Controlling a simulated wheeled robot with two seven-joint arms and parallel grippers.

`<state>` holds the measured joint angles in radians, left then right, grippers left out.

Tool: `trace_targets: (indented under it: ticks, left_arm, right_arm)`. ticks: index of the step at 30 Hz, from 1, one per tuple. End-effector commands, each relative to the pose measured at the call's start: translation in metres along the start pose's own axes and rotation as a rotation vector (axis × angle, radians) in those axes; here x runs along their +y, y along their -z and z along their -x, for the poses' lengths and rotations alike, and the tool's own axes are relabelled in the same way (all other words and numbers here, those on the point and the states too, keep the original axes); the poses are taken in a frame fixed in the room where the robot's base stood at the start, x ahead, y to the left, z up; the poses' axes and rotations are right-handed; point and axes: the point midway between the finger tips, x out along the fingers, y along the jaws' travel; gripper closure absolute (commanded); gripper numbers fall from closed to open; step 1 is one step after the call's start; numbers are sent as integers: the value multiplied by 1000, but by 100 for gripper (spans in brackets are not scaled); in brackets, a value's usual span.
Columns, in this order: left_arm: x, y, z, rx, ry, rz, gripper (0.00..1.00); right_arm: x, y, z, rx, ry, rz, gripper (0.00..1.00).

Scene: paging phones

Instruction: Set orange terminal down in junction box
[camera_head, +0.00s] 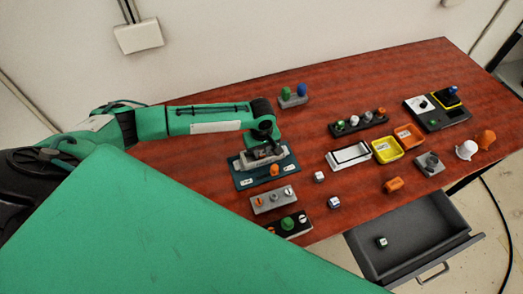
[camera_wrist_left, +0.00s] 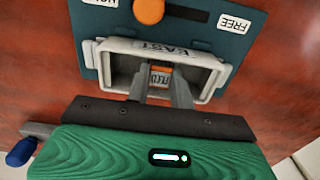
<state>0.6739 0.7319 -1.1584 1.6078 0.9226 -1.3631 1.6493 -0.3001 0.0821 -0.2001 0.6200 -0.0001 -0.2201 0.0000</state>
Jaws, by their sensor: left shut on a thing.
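My left gripper (camera_head: 264,151) points down into a light grey open-topped box (camera_wrist_left: 112,68), which has a label reading EAST. I take this box as the junction box. In the left wrist view, my left gripper (camera_wrist_left: 160,88) is shut on a small orange terminal (camera_wrist_left: 161,72) with a white label. The terminal is within the box's opening; whether it touches the floor is hidden. The box stands on a teal panel (camera_head: 243,181) with an orange knob (camera_head: 274,170) and a FREE label. My right gripper is not in view.
A grey switch block (camera_head: 272,200) and a black block with a green knob (camera_head: 288,224) sit in front of the panel. White (camera_head: 348,155), yellow (camera_head: 386,158) and orange trays stand right. An open drawer (camera_head: 430,213) juts out at the front. Table left of the white tray is mostly clear.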

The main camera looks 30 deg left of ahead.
Motion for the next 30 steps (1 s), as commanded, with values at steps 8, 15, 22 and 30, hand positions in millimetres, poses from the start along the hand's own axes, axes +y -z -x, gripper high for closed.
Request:
trace_targets:
  ticks: [8, 15, 22, 30]
  left_arm:
    - [0, -1, -2, -1, 1, 0, 99]
    - [0, 0, -4, -1, 0, 0, 99]
    - [0, 0, -4, 0, 0, 0, 60]
    - [0, 0, -4, 0, 0, 0, 52]
  right_arm:
    - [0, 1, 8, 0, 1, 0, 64]
    - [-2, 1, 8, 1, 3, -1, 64]
    - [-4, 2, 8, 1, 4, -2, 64]
    - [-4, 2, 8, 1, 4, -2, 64]
